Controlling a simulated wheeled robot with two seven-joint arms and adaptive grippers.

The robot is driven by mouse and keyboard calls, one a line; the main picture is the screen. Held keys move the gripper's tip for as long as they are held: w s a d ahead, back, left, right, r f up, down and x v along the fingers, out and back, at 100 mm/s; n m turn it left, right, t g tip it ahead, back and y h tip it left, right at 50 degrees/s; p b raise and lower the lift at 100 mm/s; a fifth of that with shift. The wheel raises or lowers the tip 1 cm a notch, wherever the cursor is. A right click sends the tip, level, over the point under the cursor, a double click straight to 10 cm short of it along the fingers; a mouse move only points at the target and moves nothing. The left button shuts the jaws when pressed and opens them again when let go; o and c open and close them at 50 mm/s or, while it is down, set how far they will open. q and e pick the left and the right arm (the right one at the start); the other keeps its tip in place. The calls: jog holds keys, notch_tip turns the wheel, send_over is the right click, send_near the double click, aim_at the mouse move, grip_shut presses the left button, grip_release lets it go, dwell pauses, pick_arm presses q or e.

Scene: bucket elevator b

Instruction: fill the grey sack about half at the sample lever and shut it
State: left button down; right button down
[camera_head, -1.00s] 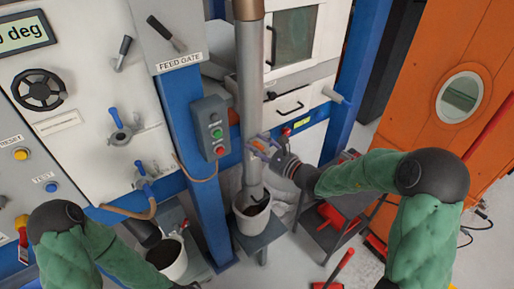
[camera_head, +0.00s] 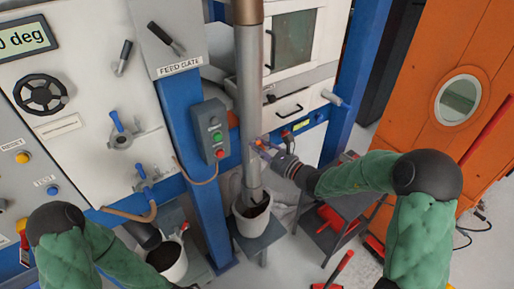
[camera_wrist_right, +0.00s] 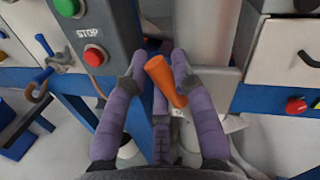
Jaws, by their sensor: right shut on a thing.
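My right gripper (camera_head: 266,151) is at the grey vertical pipe. In the right wrist view, the purple fingers (camera_wrist_right: 156,68) are closed around an orange lever handle (camera_wrist_right: 168,84), which stands tilted between them. A pale grey, open-topped container (camera_head: 241,224) stands under the pipe's lower end, with dark material inside. I cannot tell whether it is the grey sack, or exactly how full it is.
A second pale container (camera_head: 180,271) with dark contents stands at the lower left. A control box (camera_head: 211,130) with green and red buttons is left of the pipe. A dark cart (camera_head: 338,236) with red items stands at right, before an orange door (camera_head: 438,55).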

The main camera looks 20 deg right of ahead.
jog(key=shift+w+d+r+m, duration=0.15)
jog(key=shift+d+m, duration=0.15)
jog(key=shift+m, duration=0.3)
jog(key=c, duration=1)
grip_release()
jog(key=v, duration=1.2)
jog(key=shift+f, duration=0.2)
